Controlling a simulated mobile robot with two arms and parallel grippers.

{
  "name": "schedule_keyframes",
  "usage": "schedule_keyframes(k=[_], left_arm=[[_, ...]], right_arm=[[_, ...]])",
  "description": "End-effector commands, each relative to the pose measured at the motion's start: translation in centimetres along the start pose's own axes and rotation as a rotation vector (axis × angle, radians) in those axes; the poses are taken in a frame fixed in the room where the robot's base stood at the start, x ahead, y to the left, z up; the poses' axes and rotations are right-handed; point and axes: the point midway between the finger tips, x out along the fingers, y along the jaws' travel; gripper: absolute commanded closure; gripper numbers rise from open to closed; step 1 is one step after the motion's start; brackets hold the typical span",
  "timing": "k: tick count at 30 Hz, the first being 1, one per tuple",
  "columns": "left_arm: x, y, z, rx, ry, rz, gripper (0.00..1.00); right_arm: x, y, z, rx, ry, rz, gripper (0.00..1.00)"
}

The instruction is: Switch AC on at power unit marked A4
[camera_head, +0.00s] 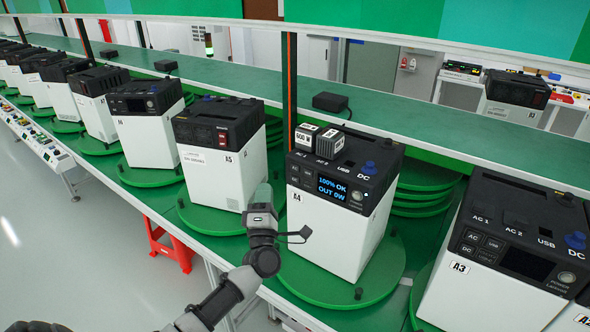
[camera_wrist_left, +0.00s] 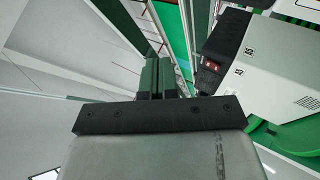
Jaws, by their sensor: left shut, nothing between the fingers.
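The power unit marked A4 (camera_head: 322,225) is a white box with a black top and front panel, upright on a green turntable (camera_head: 385,270). Its lit screen (camera_head: 332,189) reads "100% OK" and "OUT 0W". Small dark buttons, one labelled AC (camera_head: 295,168), sit left of the screen; a round power button is at the right. My left gripper (camera_head: 264,190) is shut and empty, in front of and left of A4, in the gap towards A5. Its closed fingers (camera_wrist_left: 165,77) also show in the left wrist view. My right gripper is not seen.
Unit A5 (camera_head: 212,172) stands left of A4, with a red switch. Unit A3 (camera_head: 478,285) stands at the right. More units line the green bench leftward. A red stool (camera_head: 168,245) stands below the bench.

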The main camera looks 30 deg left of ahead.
Motion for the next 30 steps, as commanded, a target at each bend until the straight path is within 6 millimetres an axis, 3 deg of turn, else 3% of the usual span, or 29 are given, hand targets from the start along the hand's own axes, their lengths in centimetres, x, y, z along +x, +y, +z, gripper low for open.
schedule_keyframes(k=[15, 30], left_arm=[[4.5, -3.8, 3.4, 0.000, 0.002, 0.000, 1.00], [5.6, -4.1, 4.1, 0.001, 0.000, -0.001, 1.00]], right_arm=[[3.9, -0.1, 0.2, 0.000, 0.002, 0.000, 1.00], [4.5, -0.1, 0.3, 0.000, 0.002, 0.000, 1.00]])
